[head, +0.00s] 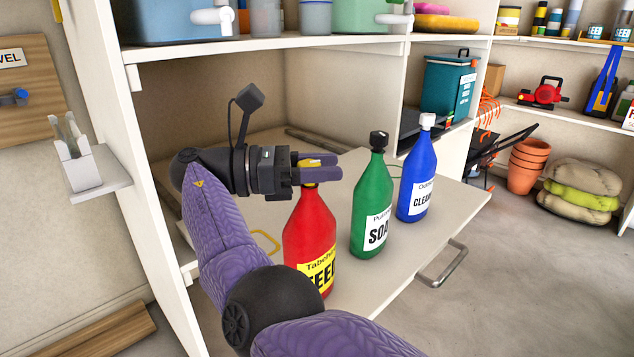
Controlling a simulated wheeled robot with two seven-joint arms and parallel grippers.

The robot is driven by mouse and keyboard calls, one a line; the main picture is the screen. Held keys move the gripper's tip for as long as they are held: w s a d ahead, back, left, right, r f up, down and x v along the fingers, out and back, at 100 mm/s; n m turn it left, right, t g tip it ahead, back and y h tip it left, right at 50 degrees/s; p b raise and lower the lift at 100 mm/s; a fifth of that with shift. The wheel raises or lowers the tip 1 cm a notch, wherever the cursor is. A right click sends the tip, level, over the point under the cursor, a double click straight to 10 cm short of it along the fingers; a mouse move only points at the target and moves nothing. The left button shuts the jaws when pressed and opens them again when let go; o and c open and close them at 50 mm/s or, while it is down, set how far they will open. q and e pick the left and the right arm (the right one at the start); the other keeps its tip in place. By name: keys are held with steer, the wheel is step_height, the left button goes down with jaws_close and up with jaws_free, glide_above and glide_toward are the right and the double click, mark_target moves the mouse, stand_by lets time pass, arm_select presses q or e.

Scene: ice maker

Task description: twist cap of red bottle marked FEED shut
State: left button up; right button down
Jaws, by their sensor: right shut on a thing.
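The red bottle marked FEED (309,231) stands upright on the pull-out white board, with a yellow label on its front. The purple forearm hides part of the bottle's lower left. My left gripper is not in view.
A green SOAP bottle (372,207) and a blue CLEANER bottle (416,172) stand on the same board (462,208), right of the red bottle. A shelf (270,48) with containers lies above the arm. A cabinet side wall (110,140) is at the left.

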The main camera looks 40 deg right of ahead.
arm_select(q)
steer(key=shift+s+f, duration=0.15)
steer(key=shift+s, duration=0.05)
arm_select(e)
steer(key=c, duration=0.7)
jaws_free()
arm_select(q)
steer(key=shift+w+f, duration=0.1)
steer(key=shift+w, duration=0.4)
arm_select(e)
steer(key=o, duration=0.4)
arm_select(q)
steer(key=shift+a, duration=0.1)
arm_select(e)
steer(key=shift+o, duration=0.2)
steer(key=shift+d, duration=0.1)
